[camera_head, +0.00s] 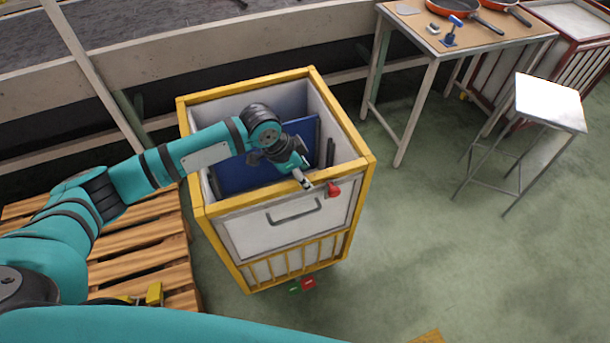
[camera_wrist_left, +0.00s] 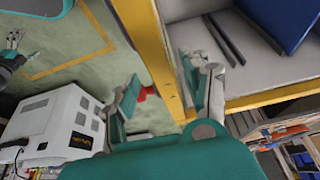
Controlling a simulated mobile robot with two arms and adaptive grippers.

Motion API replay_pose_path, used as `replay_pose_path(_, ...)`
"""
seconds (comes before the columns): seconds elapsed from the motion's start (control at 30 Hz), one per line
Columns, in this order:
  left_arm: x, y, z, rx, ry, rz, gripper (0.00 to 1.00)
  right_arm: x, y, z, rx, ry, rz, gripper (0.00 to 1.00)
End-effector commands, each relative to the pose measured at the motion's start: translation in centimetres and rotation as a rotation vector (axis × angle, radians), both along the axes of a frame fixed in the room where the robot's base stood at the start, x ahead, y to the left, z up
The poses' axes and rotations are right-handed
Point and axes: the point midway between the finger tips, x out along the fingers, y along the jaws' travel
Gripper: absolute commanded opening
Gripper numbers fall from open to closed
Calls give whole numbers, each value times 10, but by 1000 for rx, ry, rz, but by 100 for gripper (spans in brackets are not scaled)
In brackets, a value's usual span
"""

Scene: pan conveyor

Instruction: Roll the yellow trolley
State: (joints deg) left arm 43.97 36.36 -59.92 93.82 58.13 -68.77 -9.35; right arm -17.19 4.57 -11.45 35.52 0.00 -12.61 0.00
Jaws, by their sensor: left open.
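The yellow trolley (camera_head: 365,160) stands upright on the green floor. It has a yellow frame, pale walls and a handle on its front panel, with a red knob (camera_head: 333,190) near the front rim. My left gripper (camera_head: 305,178) is over the front rim, just left of the knob. In the left wrist view its open fingers (camera_wrist_left: 172,82) lie on either side of the yellow rim (camera_wrist_left: 150,50). I cannot tell whether they touch it. What looks like my right gripper (camera_wrist_left: 13,45) shows small at that view's left edge, its jaw state unclear.
Blue panels (camera_head: 240,168) are inside the trolley. A wooden pallet (camera_head: 150,245) lies to its left. The conveyor wall (camera_head: 200,50) runs behind. A table (camera_head: 480,45) with pans and a stool (camera_head: 548,100) stand right.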

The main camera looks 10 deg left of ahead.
Motion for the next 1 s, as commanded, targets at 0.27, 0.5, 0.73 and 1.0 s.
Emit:
replay_pose_path(0.27, 4, -6, -19, 1, 0, 1, 48, 0, 0, 2, 0, 0, 0, 90)
replay_pose_path(0.5, 4, -6, -19, 1, -1, 0, 48, 0, 0, 1, 0, 0, 0, 90)
replay_pose_path(0.73, 4, -6, -19, 1, -1, 0, 18, 0, 0, 1, 0, 0, 0, 90)
replay_pose_path(1.0, 4, -6, -19, 1, -1, 0, 0, 0, 0, 1, 0, 0, 0, 90)
